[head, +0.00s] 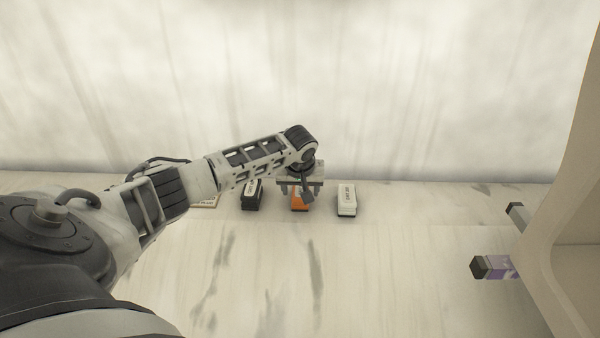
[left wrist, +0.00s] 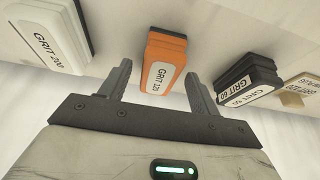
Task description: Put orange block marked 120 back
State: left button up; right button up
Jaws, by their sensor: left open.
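The orange block marked GRIT 120 (head: 298,204) is on the pale surface near the wall, between a black block and a white one. In the left wrist view the orange block (left wrist: 163,77) shows its white label between the spread fingers, with a gap on each side. My left gripper (head: 299,189) is over the orange block and hides part of it in the head view. In the left wrist view the left gripper (left wrist: 158,80) is open and not closed on anything. My right gripper is not in view.
The black block (head: 252,195) marked GRIT 60 and the white block (head: 346,199) marked GRIT 200 flank the orange one. A small card (head: 206,201) lies left of the black block. A large beige panel (head: 575,190) fills the right edge.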

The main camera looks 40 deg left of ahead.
pick_arm(q)
jog(key=p+v, duration=0.1)
jog(key=v, duration=0.3)
jog(key=shift+r+p, duration=0.35)
jog(key=shift+p, duration=0.05)
jog(key=shift+p+v, duration=0.95)
jog(key=shift+v, duration=1.55)
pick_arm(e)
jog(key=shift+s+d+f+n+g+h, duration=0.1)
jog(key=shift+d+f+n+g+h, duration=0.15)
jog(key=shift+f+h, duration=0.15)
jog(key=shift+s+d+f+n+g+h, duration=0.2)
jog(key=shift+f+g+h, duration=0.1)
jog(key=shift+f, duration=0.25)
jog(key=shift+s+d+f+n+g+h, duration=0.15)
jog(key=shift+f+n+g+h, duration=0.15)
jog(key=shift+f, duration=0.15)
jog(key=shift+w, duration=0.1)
